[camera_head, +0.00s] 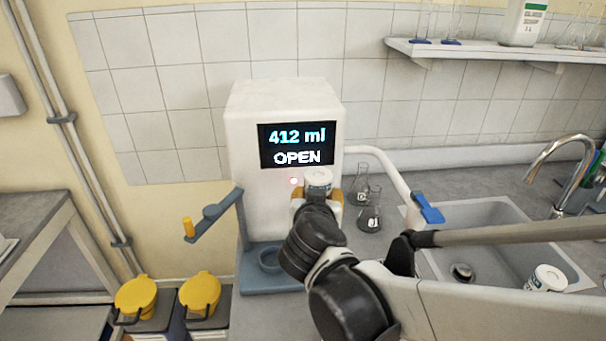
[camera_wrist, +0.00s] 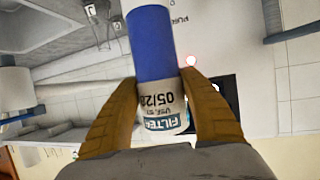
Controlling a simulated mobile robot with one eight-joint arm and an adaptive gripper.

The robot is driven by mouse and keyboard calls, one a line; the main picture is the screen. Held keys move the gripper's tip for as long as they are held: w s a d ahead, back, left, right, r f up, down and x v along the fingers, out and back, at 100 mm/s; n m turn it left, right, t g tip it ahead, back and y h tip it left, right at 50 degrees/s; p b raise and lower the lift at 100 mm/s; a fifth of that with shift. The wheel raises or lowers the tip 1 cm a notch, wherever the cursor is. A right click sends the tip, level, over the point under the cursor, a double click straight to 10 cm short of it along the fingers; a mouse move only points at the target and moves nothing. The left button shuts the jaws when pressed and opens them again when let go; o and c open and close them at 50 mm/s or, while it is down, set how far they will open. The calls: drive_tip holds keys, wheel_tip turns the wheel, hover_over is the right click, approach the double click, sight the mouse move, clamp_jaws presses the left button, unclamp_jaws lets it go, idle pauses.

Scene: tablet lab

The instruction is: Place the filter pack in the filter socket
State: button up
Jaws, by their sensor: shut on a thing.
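The filter pack (camera_head: 318,177) shows as a white round top at my gripper, in front of the dispenser. In the wrist view the filter pack (camera_wrist: 153,50) is a cylinder with a blue part and a white label band reading "FILTER" and "05/28". My gripper (camera_head: 317,193) is shut on it, with yellow-brown fingers (camera_wrist: 160,82) on both sides of the white band. The white dispenser (camera_head: 245,150) shows "412 ml OPEN". A round recess (camera_head: 269,260), perhaps the filter socket, is in its blue-grey base, below and left of my gripper. A blue-grey lever (camera_head: 214,212) sticks out left.
Two flasks (camera_head: 370,212) stand right of my gripper, close to it. A sink (camera_head: 490,212) with another white container (camera_head: 546,279) lies right. Yellow-lidded bins (camera_head: 200,292) stand lower left.

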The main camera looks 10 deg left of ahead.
drive_tip(key=a+f+b, duration=0.6)
drive_tip(key=a+f, duration=0.4)
drive_tip(key=a, duration=0.1)
drive_tip(key=shift+w+f, duration=0.15)
drive_tip(key=shift+f, duration=0.15)
drive_tip(key=shift+a, duration=0.1)
drive_tip(key=shift+f, duration=0.2)
drive_tip(key=o, duration=1.4)
